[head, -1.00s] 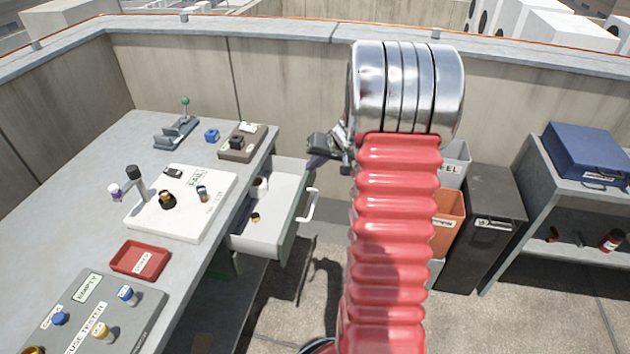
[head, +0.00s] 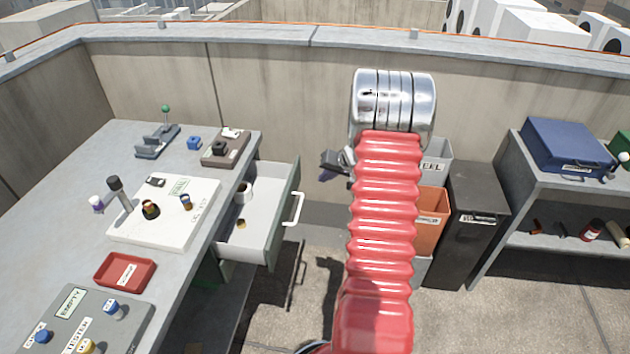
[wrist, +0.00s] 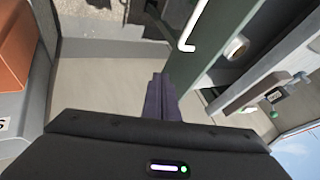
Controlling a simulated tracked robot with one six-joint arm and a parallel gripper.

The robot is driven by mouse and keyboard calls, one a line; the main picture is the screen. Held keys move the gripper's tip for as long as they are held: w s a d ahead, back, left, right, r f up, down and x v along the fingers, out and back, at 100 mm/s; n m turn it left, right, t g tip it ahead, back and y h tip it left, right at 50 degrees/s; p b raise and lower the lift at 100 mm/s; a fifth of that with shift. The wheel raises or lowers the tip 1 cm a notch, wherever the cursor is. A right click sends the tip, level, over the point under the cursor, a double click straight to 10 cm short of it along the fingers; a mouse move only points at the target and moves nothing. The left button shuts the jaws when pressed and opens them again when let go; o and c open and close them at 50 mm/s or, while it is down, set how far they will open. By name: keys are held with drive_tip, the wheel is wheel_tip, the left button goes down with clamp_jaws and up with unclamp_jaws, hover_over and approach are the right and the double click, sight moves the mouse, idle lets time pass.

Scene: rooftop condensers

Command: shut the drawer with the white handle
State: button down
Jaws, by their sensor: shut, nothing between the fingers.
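The drawer (head: 255,238) under the grey workbench is pulled out, its grey-green front facing right. Its white bar handle (head: 294,208) is on that front. The handle also shows at the top of the wrist view (wrist: 190,25), beside the drawer front (wrist: 200,65). My gripper (head: 330,170) is up and to the right of the handle, apart from it in the head view. In the wrist view its dark purple fingers (wrist: 161,88) are together and empty, left of the drawer front. Whether they touch the front is unclear.
A white cup (head: 245,190) and a small brass piece (head: 241,223) are in the drawer. The workbench (head: 65,200) carries a white board, a red tray (head: 125,272) and testers. An orange bin (head: 432,215) and black bin (head: 475,225) stand right. Floor between is clear.

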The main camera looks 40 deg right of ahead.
drive_tip(key=w+a+f, duration=0.2)
drive_tip(key=w+f, duration=0.5)
drive_tip(key=w, duration=0.1)
drive_tip(key=shift+w+a+f, duration=0.2)
drive_tip(key=shift+w, duration=0.2)
